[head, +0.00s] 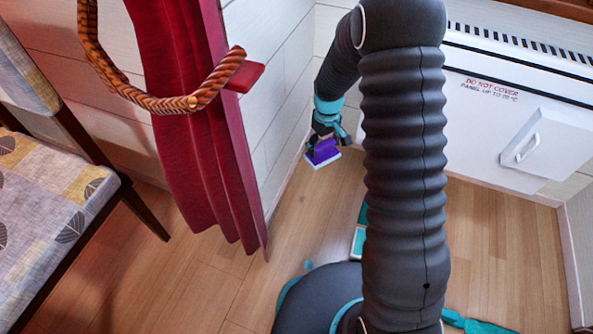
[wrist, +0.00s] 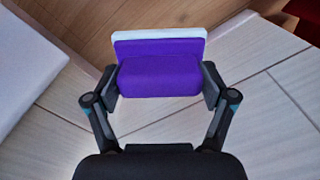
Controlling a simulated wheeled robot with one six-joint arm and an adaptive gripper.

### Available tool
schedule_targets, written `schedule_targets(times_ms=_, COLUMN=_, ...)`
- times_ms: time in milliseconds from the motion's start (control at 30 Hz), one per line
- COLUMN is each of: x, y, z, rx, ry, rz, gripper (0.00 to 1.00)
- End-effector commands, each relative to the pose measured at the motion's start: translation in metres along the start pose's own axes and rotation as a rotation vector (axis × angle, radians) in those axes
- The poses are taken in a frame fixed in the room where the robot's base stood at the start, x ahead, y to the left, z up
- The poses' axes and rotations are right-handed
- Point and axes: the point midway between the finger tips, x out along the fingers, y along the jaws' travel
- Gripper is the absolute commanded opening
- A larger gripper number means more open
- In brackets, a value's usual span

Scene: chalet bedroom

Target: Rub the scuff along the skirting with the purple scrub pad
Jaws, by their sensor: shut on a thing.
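The purple scrub pad (head: 323,152) has a purple grip block and a pale scrubbing face. In the wrist view the pad (wrist: 160,75) sits between both fingers of my gripper (wrist: 160,84), which is shut on it. In the head view my gripper (head: 325,138) holds the pad low, close to the bottom of the pale panelled wall near the corner. I cannot tell whether the pad touches the wall or floor. The skirting (head: 287,182) runs along the foot of that wall, partly behind the curtain. I cannot make out the scuff in either view.
A red curtain (head: 195,130) with a rope tieback (head: 180,104) hangs left of the pad. A patterned chair (head: 50,200) stands at far left. A white panel heater (head: 500,100) is on the back wall. Wooden floor (head: 490,230) is clear at right.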

Motion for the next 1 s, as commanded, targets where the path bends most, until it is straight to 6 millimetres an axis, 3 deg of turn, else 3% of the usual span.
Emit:
schedule_targets(times_ms=200, x=0.069, y=-0.033, z=-0.028, rx=-0.473, ry=-0.007, rz=-0.004, gripper=0.50)
schedule_targets(times_ms=400, x=0.124, y=-0.063, z=-0.039, rx=-0.830, ry=-0.003, rz=-0.002, gripper=0.50)
schedule_targets(times_ms=633, x=0.153, y=-0.079, z=-0.042, rx=-1.020, ry=0.000, rz=0.000, gripper=0.50)
schedule_targets(times_ms=1000, x=0.177, y=-0.082, z=-0.042, rx=-1.041, ry=0.000, rz=0.001, gripper=0.50)
